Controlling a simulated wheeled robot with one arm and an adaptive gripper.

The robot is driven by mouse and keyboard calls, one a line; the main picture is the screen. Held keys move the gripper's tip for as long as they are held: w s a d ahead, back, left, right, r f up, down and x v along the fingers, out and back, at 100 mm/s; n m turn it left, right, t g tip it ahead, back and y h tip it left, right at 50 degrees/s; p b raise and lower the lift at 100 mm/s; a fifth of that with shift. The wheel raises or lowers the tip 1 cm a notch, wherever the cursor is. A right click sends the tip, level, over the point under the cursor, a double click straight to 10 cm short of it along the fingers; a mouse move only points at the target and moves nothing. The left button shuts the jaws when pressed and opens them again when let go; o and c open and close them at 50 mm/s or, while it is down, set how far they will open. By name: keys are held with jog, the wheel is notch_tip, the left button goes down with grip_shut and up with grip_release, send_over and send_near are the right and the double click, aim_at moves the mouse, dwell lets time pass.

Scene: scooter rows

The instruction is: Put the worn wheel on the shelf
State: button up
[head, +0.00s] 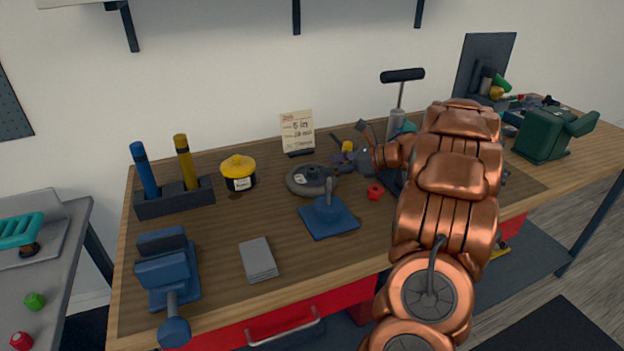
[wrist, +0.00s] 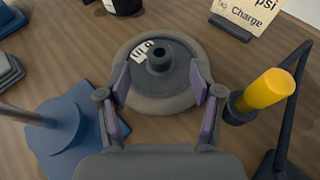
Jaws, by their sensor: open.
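A worn-looking grey wheel (head: 303,180) lies flat on the workbench, with a raised hub and a small white label. It fills the upper middle of the wrist view (wrist: 178,76). My gripper (wrist: 160,84) is open, its two purple-padded fingers on either side of the wheel's near part. Whether the pads touch the tyre cannot be told. In the head view my gripper (head: 340,160) is small and dark, just right of the wheel, partly lost among other items. A wall shelf (head: 75,3) shows only its lower edge and brackets at the top.
A blue plate with an upright post (head: 328,216) stands close in front of the wheel. A yellow-lidded pot (head: 238,172), a charge card (head: 298,132) and a yellow-handled item (wrist: 265,90) are nearby. A blue vise (head: 168,270) stands front left.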

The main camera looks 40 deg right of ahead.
aim_at(309, 170)
jog(key=shift+f+p+x, duration=0.2)
jog(key=shift+p+x, duration=0.3)
jog(key=shift+x, duration=0.9)
jog(key=shift+f+p+x, duration=0.15)
jog(key=shift+p+x, duration=0.3)
jog(key=shift+x, duration=0.95)
jog(key=shift+s, duration=0.15)
grip_shut()
